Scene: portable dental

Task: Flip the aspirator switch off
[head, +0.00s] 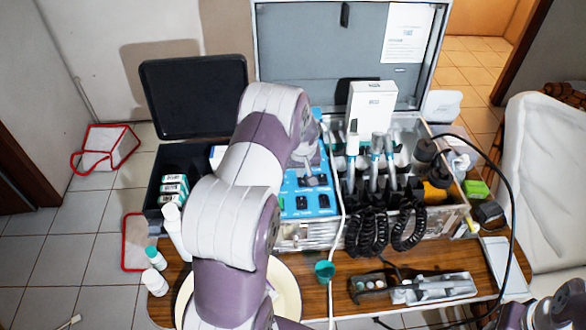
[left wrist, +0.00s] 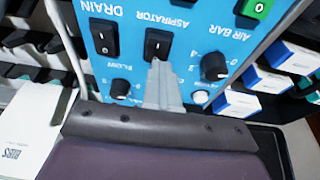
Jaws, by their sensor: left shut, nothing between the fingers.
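The aspirator switch (left wrist: 158,45) is a black rocker on the blue control panel (left wrist: 195,28), under an upside-down "ASPIRATOR" label in the left wrist view. My left gripper (left wrist: 160,66) is shut and empty, its fingertips at the near edge of this switch. I cannot tell whether they touch it. In the head view, the blue panel (head: 297,209) is partly hidden by my left arm, and the left gripper (head: 304,156) is over its upper part. The aspirator switch cannot be told apart there. My right gripper does not show; only part of my right arm is at the bottom right.
A similar drain switch (left wrist: 104,37) and a black knob (left wrist: 214,67) flank the aspirator switch. A green switch (left wrist: 257,8) is farther right. In the head view, handpieces (head: 376,160) with coiled black cords (head: 370,232) stand right of the panel. A white box (head: 371,105) rises behind them.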

